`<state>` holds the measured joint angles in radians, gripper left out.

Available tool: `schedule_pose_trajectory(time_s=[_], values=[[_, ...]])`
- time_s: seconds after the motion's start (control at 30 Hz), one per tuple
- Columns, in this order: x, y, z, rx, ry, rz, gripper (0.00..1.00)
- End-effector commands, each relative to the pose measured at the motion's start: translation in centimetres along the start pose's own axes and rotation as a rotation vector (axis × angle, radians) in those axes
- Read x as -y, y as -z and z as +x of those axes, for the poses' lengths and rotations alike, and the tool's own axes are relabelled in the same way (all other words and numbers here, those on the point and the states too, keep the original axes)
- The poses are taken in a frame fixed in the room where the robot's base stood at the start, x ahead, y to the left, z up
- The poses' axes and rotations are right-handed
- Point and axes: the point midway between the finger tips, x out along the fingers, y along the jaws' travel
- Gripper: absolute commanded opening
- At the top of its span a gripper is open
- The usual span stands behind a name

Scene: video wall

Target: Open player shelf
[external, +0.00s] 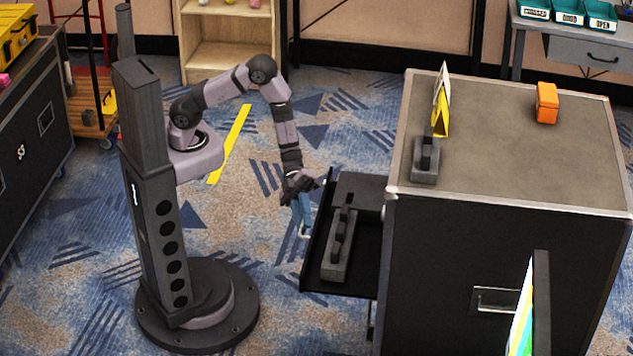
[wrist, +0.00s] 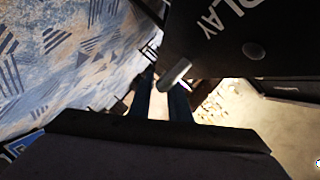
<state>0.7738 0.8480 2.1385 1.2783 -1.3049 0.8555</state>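The player shelf (external: 366,268) is a black pull-out shelf that stands out to the left from the big black case, with a dark grey device (external: 339,245) on it. Its front panel, marked "PLAY", shows close up in the wrist view (wrist: 225,40). A pale metal handle (wrist: 174,76) sticks out from that panel near my fingertips. My gripper (external: 303,215) points down just left of the shelf front. In the wrist view its two blue fingers (wrist: 160,95) are apart with a gap between them. I cannot tell whether they touch the handle.
The black case (external: 500,270) fills the right; its top holds a grey device (external: 425,160), a yellow sign (external: 441,110) and an orange box (external: 547,103). A screen (external: 530,310) stands in front.

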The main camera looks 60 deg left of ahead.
Motion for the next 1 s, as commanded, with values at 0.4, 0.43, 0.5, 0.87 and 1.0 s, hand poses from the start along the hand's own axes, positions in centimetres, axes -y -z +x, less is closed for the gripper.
schedule_pose_trajectory(time_s=[0.4,0.43,0.5,0.87,1.0], values=[[0.0,0.0,0.5,0.000,0.000,-0.001,0.07],[0.0,0.0,0.5,0.000,0.000,-0.001,0.00],[0.0,0.0,0.5,0.000,0.000,-0.001,0.00],[-1.5,2.0,-0.3,-0.002,-0.001,-0.004,0.00],[-2.4,3.2,-0.9,-0.001,-0.001,-0.004,0.00]])
